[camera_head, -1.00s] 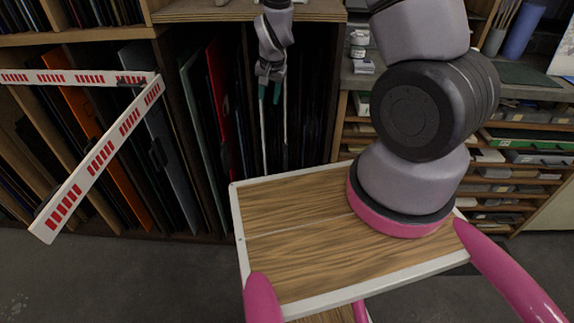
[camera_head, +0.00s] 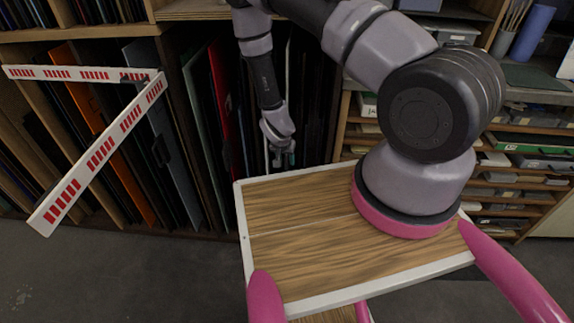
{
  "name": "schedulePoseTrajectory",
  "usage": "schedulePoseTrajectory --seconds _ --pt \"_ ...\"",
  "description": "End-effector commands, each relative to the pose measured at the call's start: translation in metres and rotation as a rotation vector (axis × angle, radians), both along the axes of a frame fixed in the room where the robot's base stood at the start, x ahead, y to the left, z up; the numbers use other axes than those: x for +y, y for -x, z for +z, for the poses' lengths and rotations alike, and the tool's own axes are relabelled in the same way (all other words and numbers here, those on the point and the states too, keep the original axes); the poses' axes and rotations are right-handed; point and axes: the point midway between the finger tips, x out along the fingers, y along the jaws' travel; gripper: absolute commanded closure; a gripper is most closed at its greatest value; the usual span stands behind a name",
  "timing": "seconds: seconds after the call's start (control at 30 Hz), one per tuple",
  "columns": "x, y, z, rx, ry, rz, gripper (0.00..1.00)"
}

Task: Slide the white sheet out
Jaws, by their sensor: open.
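My gripper (camera_head: 280,157) is in front of the dark middle bay of the rack, just above the far edge of my wooden tray. It is small in the picture and its fingers are partly lost against the dark sheets. It looks open, and I see nothing held. A thin pale upright edge (camera_head: 266,158) shows beside the fingers on their left; it may be the white sheet, seen edge-on. Its upper part is behind my arm and its lower end is behind the tray. I cannot tell whether the fingers touch it or stand around it.
The rack (camera_head: 172,110) holds several upright sheets, among them a red one (camera_head: 219,95) and an orange one (camera_head: 118,150). A red-and-white folding barrier (camera_head: 100,150) stands at the left. Shelves (camera_head: 520,170) with flat stock are at the right. Grey floor (camera_head: 120,275) lies open at the lower left.

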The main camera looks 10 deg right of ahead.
Motion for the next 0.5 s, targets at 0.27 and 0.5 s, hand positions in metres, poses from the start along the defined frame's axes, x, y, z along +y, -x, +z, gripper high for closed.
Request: schedulePoseTrajectory --seconds 0.27,0.5 --pt "-0.007 -0.013 -0.036 0.001 0.0 0.0 0.55" --pt "-0.008 -0.016 -0.042 0.0 -0.001 0.0 0.55"
